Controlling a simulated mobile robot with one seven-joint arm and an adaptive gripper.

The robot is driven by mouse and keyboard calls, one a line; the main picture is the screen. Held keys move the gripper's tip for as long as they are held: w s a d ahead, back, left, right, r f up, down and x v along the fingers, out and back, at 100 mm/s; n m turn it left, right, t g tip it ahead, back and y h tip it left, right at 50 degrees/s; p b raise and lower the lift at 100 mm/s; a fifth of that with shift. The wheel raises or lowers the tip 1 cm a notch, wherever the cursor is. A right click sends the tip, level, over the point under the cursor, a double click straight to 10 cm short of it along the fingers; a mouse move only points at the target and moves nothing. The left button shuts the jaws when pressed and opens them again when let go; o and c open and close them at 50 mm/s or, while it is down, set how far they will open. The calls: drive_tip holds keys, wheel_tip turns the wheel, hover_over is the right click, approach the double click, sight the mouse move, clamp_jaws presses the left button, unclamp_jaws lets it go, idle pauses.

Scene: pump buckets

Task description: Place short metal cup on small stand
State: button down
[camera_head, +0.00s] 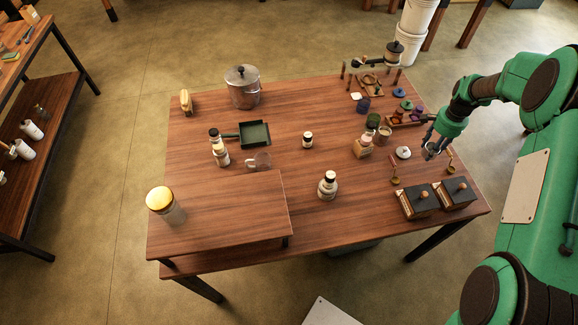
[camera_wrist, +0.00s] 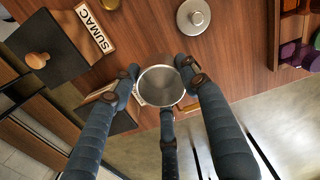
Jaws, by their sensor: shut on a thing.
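The short metal cup (camera_wrist: 161,87) is between the fingers of my gripper (camera_wrist: 163,92) in the wrist view, its round open mouth facing the camera. My gripper (camera_head: 434,142) is shut on the cup. In the head view the gripper hangs over the right edge of the table, and the cup is small and partly hidden by the fingers. A low wooden stand (camera_head: 225,215) is at the front left of the table, far from my gripper.
Two dark boxes with wooden knobs (camera_head: 415,202) are at the table's right front; one is labelled SUMAC (camera_wrist: 96,30). A round metal lid (camera_wrist: 193,16) lies near my gripper. A glass mug (camera_head: 260,163) and bottle (camera_head: 328,186) are by the stand. A pot (camera_head: 243,88) is behind.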

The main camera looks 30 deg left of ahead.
drive_tip(key=s+a+r+n+p, duration=0.1)
drive_tip(key=s+a+r+n, duration=0.15)
drive_tip(key=s+a, duration=1)
drive_tip(key=s+a+r+n+p, duration=0.2)
drive_tip(key=s+a+r, duration=0.2)
drive_tip(key=s+a, duration=0.85)
drive_tip(key=s+a+r+n, duration=0.1)
drive_tip(key=s, duration=1)
drive_tip(key=s+a+r+n+p, duration=0.1)
drive_tip(key=s+a+n, duration=0.1)
drive_tip(key=s, duration=0.9)
drive_tip(key=s+a+r+n+p, duration=0.1)
drive_tip(key=s+r+n, duration=0.1)
drive_tip(key=s, duration=0.9)
drive_tip(key=shift+a, duration=0.4)
drive_tip(key=shift+a, duration=0.1)
drive_tip(key=w+a, duration=0.2)
drive_tip(key=a, duration=0.2)
drive_tip(key=w+a+f, duration=0.1)
drive_tip(key=w+a, duration=0.2)
drive_tip(key=a, duration=0.1)
drive_tip(key=w+a, duration=0.2)
drive_tip(key=a, duration=0.3)
drive_tip(key=shift+w+f, duration=0.25)
drive_tip(key=shift+w, duration=0.05)
